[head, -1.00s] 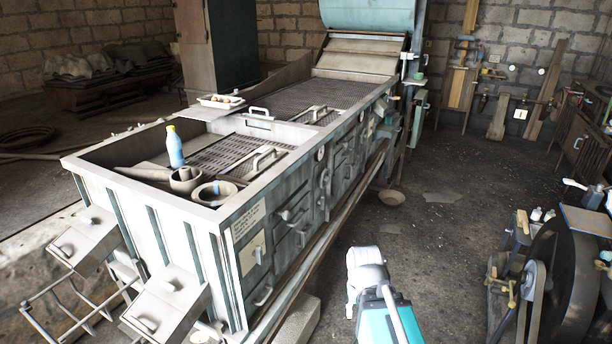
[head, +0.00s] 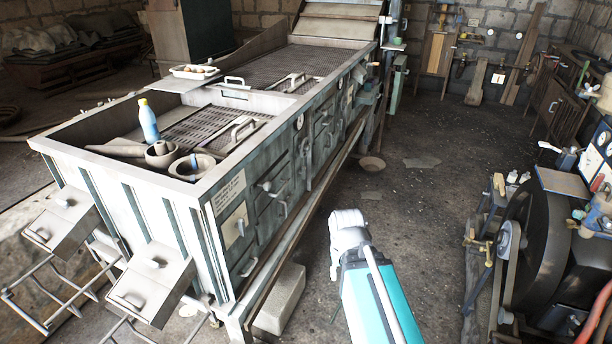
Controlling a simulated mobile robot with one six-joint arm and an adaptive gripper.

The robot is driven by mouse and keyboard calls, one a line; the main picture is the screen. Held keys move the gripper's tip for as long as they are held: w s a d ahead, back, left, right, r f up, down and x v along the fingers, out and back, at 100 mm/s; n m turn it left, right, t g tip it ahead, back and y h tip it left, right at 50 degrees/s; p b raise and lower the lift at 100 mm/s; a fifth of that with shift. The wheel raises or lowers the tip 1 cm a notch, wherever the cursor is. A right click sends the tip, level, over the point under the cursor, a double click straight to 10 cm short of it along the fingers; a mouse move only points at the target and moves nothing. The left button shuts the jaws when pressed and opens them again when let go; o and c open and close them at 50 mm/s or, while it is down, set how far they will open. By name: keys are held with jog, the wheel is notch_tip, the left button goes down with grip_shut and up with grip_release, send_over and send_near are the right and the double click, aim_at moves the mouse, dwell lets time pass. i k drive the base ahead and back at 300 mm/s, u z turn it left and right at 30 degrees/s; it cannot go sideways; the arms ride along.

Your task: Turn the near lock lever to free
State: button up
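The engine belt drive stands at the right of the head view, with a large dark wheel (head: 535,243) and a smaller pulley with a belt (head: 508,245) on its left side. Small brass-coloured fittings show at its left, one higher up (head: 499,185) and one lower and nearer (head: 472,238). They are too small for me to tell which is the near lock lever or how it is turned. My white and teal arm rises at the bottom centre, left of the drive and apart from it. My gripper cannot be made out.
A long grey-green metal bench (head: 262,190) with drawers fills the left. A blue bottle (head: 148,120) and bowls stand on it. A shallow bowl (head: 372,163) lies on the floor. Dark floor (head: 430,205) is open between the bench and the drive.

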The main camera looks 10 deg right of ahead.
aim_at(303, 171)
jog(key=z, duration=0.05)
jog(key=k, duration=0.65)
jog(key=z, duration=0.35)
jog(key=i, duration=1.75)
jog(key=u, duration=0.6)
